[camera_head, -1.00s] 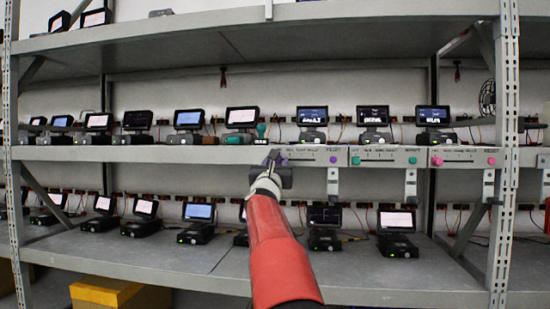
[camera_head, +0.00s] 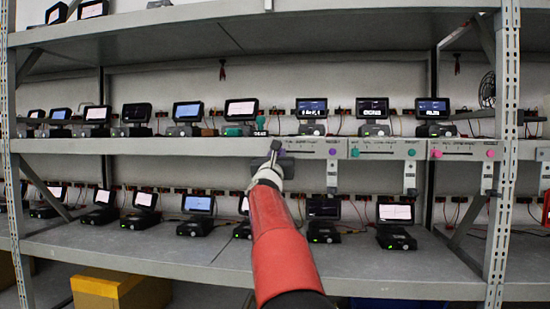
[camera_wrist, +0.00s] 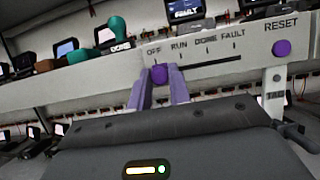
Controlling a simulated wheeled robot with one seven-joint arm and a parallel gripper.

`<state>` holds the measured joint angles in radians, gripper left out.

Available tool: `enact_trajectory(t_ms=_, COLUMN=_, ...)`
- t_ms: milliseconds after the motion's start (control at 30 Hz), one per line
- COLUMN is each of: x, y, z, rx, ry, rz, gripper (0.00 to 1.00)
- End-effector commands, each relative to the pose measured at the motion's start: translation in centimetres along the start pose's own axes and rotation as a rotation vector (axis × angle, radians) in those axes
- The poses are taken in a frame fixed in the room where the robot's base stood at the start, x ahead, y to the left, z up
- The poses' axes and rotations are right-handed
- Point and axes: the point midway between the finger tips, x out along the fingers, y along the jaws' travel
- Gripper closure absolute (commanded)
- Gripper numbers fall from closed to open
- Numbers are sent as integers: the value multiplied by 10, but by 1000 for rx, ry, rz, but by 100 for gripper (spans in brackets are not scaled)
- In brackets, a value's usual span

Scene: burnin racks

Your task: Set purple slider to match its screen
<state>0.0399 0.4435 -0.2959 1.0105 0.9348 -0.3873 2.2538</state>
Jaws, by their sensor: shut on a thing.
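The purple slider knob (camera_wrist: 160,74) sits at the left end of its slot, just under the OFF label in the wrist view. The labels read OFF, RUN, DONE, FAULT from left to right. My gripper (camera_wrist: 159,78) is shut on the knob, one finger on each side. In the head view my gripper (camera_head: 272,150) is at the shelf's front edge and hides the knob. The screen (camera_wrist: 186,10) above the panel reads FAULT; it also shows in the head view (camera_head: 311,108). A round purple RESET button (camera_wrist: 281,48) is at the panel's right end.
Green (camera_head: 354,153) and pink (camera_head: 436,153) slider knobs sit on panels to the right. A tag (camera_wrist: 274,90) hangs below the panel's right end. A teal-topped object (camera_wrist: 116,28) stands on the shelf at left. Screens line the shelves.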

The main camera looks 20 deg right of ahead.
Motion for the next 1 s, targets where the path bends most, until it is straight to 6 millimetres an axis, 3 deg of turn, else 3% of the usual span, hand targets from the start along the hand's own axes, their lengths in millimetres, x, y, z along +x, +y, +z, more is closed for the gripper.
enact_trajectory(t_ms=200, x=-3, y=-57, z=-7, rx=0, ry=-5, rz=-12, gripper=100)
enact_trajectory(t_ms=400, x=-2, y=-96, z=-4, rx=0, ry=-3, rz=-7, gripper=100)
enact_trajectory(t_ms=800, x=0, y=-105, z=0, rx=-2, ry=-1, rz=-6, gripper=100)
enact_trajectory(t_ms=833, x=0, y=-106, z=0, rx=-2, ry=-1, rz=-6, gripper=79)
enact_trajectory(t_ms=1000, x=0, y=-105, z=0, rx=-2, ry=-1, rz=-6, gripper=59)
